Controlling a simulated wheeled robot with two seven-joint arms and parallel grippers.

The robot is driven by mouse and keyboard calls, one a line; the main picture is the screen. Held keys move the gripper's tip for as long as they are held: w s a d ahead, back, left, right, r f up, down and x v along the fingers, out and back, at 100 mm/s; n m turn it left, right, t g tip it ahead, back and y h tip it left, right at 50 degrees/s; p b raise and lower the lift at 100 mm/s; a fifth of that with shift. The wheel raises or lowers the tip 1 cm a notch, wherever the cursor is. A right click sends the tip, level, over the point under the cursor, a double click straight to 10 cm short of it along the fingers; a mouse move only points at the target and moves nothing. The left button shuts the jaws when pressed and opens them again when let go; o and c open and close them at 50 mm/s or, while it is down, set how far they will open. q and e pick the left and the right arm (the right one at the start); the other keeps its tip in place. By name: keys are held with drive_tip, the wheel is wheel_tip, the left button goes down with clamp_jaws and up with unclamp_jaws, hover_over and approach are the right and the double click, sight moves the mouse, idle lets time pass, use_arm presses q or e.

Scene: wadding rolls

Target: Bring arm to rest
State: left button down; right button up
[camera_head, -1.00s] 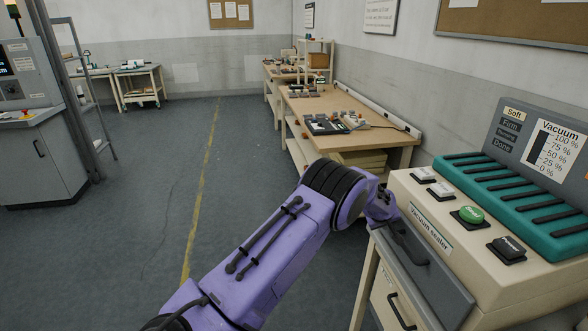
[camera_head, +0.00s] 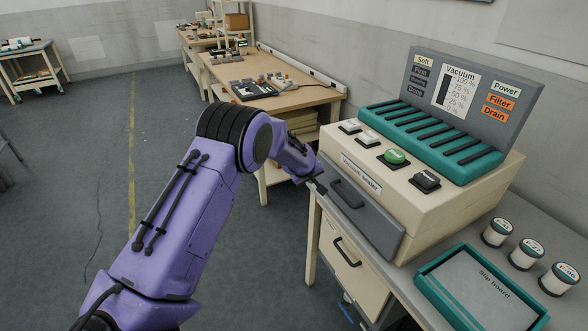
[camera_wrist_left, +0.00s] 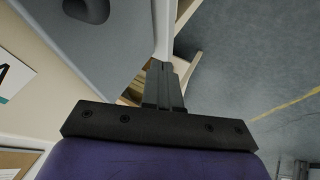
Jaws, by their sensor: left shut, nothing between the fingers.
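My left arm (camera_head: 185,200), purple, comes in from the lower left and reaches to the vacuum sealer. My left gripper (camera_head: 318,186) is by the left front edge of the sealer, close to its grey drawer (camera_head: 362,212). In the left wrist view its fingers (camera_wrist_left: 163,85) are together with nothing between them. A grey panel with a dark handle (camera_wrist_left: 88,8) is beside them at the upper left. I cannot tell whether the fingertips touch the sealer. My right gripper is not in view.
The vacuum sealer (camera_head: 415,195) stands on a bench at the right. Three wadding rolls (camera_head: 526,254) and a teal-rimmed slip board (camera_head: 430,284) lie on that bench. A wooden worktable (camera_head: 300,98) is behind. The floor (camera_head: 60,180) at left is open.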

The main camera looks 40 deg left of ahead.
use_arm(q)
drive_tip(key=shift+s+r+t+b, duration=0.55)
drive_tip(key=shift+s+r, duration=1.25)
drive_tip(key=shift+r, duration=1.55)
drive_tip(key=s+d+f+m+y+b, duration=0.1)
drive_tip(key=s+d+f, duration=0.2)
drive_tip(key=s+f, duration=0.55)
drive_tip(key=s+d+f+m+y, duration=0.2)
drive_tip(key=s+d+f, duration=0.1)
drive_tip(key=s+f, duration=0.5)
drive_tip(key=s+d+f+g, duration=0.1)
drive_tip(key=s+f, duration=0.3)
drive_tip(key=s, duration=0.4)
drive_tip(key=s+d+f+m+g, duration=0.1)
drive_tip(key=s+f, duration=0.3)
drive_tip(key=s, duration=0.5)
drive_tip(key=s+d+f+g+h+b, duration=0.1)
drive_tip(key=s+d+f+g, duration=0.2)
drive_tip(key=s, duration=0.6)
wheel_tip(320, 180, down, 2)
drive_tip(key=shift+s+d+f+m, duration=0.1)
drive_tip(key=shift+s+d+m, duration=0.15)
drive_tip(key=shift+m, duration=0.15)
